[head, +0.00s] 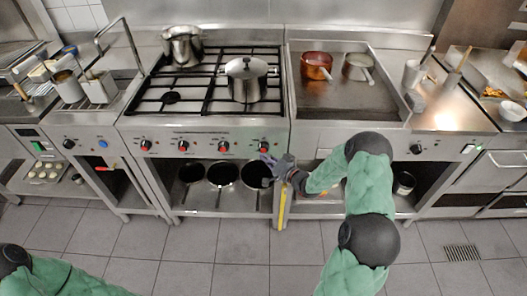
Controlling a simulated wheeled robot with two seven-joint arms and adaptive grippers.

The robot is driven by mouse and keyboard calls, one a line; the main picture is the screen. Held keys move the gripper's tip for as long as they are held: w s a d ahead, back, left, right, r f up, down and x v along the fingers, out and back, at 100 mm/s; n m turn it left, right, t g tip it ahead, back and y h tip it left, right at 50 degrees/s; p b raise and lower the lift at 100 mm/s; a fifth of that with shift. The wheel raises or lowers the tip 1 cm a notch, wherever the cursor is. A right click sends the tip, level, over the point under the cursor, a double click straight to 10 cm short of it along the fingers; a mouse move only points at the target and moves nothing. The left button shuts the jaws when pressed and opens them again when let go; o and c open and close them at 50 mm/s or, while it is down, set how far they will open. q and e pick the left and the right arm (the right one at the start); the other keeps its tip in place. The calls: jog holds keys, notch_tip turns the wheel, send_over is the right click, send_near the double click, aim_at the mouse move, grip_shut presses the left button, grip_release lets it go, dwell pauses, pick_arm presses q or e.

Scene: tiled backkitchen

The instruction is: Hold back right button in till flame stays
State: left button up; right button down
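The gas range (205,128) has a black grate hob and a row of several dark knobs with red marks along its front panel. The rightmost knob (263,147) is at the panel's right end; labels are too small to read. My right gripper (268,161) is just below and beside this knob, its fingers pointing up-left. I cannot tell if it touches the knob or whether its fingers are open or shut. No flame shows on the hob; the pot covers part of the right-hand burners. Only part of my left arm shows at the bottom left; its gripper is out of view.
A lidded pot (247,80) stands on the right of the hob, another pot (182,46) at the back left. Pans (222,174) sit on the shelf below. A griddle (345,95) with two saucepans adjoins on the right. A yellow strip (283,207) hangs below my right gripper.

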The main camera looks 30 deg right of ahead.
jog(key=shift+s+a, duration=0.1)
jog(key=shift+s, duration=0.1)
jog(key=s+a, duration=0.1)
jog(key=s+p, duration=0.1)
jog(key=s+a, duration=0.1)
jog(key=s, duration=0.1)
jog(key=shift+s+a, duration=0.1)
jog(key=shift+a, duration=0.2)
dwell(0.4)
jog(key=s+a+f+n+g, duration=0.1)
jog(key=s+a+f+g, duration=0.3)
jog(key=a+f, duration=0.3)
jog(key=s+a+f+n+g, duration=0.2)
jog(key=s+a+f+g, duration=0.15)
jog(key=a+f, duration=0.4)
jog(key=s+a+f+n+g, duration=0.2)
jog(key=s+a+g, duration=0.2)
jog(key=s, duration=0.5)
jog(key=s+a+f+n+g, duration=0.1)
jog(key=s+a+g, duration=0.3)
jog(key=s, duration=0.6)
jog(key=shift+a+f+n, duration=0.35)
jog(key=shift+a+n, duration=0.05)
jog(key=shift+a, duration=0.75)
